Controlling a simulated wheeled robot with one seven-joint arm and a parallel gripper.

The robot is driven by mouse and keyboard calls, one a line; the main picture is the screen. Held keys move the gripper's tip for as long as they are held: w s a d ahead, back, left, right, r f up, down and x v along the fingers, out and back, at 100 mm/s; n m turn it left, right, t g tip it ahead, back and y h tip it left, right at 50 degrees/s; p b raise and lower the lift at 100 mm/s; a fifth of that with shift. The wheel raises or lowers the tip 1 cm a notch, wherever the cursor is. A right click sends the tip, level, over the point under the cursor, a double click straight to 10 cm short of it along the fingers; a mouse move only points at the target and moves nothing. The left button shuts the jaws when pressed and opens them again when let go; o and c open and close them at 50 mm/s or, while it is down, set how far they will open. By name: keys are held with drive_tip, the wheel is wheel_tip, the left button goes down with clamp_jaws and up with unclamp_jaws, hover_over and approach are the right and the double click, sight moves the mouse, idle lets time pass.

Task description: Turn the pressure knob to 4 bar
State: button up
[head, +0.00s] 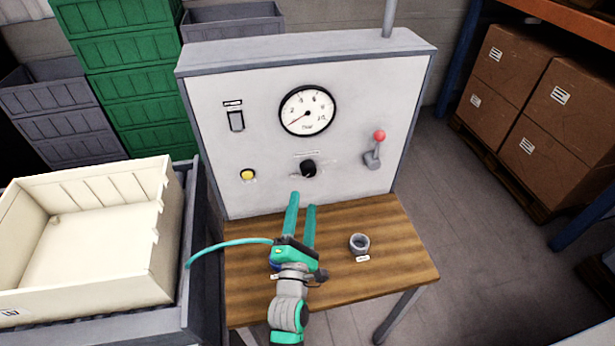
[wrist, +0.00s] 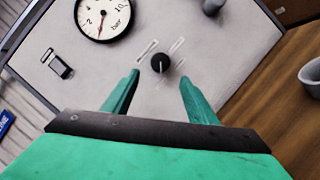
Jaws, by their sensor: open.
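The black pressure knob (head: 308,168) sits low in the middle of the grey panel, below the gauge. It also shows in the wrist view (wrist: 160,63), between and beyond my fingertips. The round white gauge (head: 307,110) is marked in bar; its red needle points to the lower left, near the low end of the scale. The gauge shows at the top of the wrist view (wrist: 103,16). My gripper (head: 301,199) is open and empty, in front of and just below the knob, with its two teal fingers pointing at the panel. It appears apart from the knob.
A yellow button (head: 248,174) and a black switch (head: 236,120) are left of the knob. A red-tipped lever (head: 375,149) is at right. A small grey cup (head: 359,243) stands on the wooden table (head: 400,262). A cream crate (head: 100,285) is at left.

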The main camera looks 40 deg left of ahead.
sight(308, 174)
drive_tip(key=x, duration=1)
drive_tip(key=shift+c, duration=0.7)
drive_tip(key=c, duration=0.9)
